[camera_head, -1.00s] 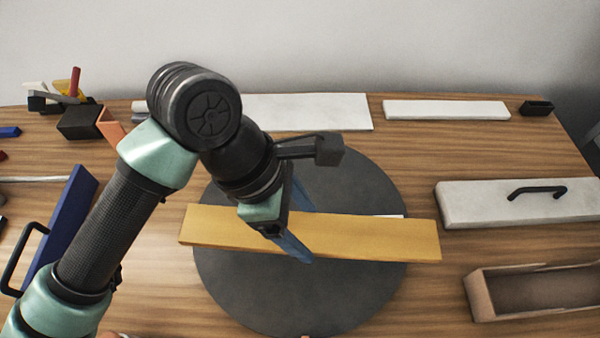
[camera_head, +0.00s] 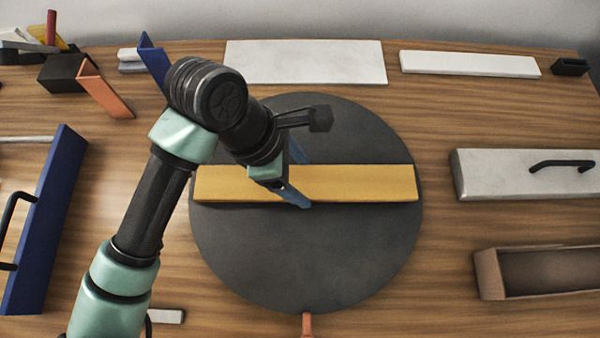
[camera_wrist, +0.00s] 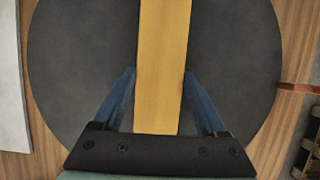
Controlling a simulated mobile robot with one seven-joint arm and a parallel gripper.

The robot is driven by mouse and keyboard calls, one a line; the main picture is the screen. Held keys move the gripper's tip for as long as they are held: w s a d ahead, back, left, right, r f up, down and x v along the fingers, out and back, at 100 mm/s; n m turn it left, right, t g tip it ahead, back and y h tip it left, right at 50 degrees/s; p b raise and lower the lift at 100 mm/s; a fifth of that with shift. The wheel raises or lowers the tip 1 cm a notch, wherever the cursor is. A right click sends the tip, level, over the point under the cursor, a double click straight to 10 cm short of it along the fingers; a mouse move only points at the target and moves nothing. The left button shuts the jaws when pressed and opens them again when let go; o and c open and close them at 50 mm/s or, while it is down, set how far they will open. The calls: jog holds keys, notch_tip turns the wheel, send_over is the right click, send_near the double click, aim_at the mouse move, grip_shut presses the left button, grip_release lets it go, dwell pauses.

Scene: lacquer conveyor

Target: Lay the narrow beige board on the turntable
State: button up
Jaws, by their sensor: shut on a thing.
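A long, narrow mustard-yellow board (camera_head: 360,183) lies level across the dark grey round turntable (camera_head: 305,255), behind its middle. Both of its ends are within the disc's outline. My gripper (camera_head: 299,182) is shut on the board, its blue fingers at the two long edges, left of the board's middle. In the wrist view my gripper (camera_wrist: 159,75) has a finger on each side of the board (camera_wrist: 163,45), above the turntable (camera_wrist: 75,65). A dark shadow runs along the board's front edge. I cannot tell whether its underside touches the disc.
Pale boards (camera_head: 305,62) (camera_head: 470,64) lie at the back. A pale slab with a black handle (camera_head: 500,175) and a brown open box (camera_head: 490,275) stand right. A blue handled panel (camera_head: 45,230) stands left. An orange piece (camera_head: 307,325) sits at the turntable's front edge.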

jog(key=shift+f, duration=0.45)
jog(key=shift+f+b, duration=0.2)
jog(key=shift+b, duration=0.1)
jog(key=o, duration=1.6)
jog(key=shift+c, duration=0.2)
jog(key=shift+r, duration=0.1)
jog(key=shift+r+p, duration=0.25)
jog(key=shift+p, duration=0.2)
jog(key=v, duration=1.1)
jog(key=shift+a+r, duration=0.25)
jog(key=shift+r, duration=0.05)
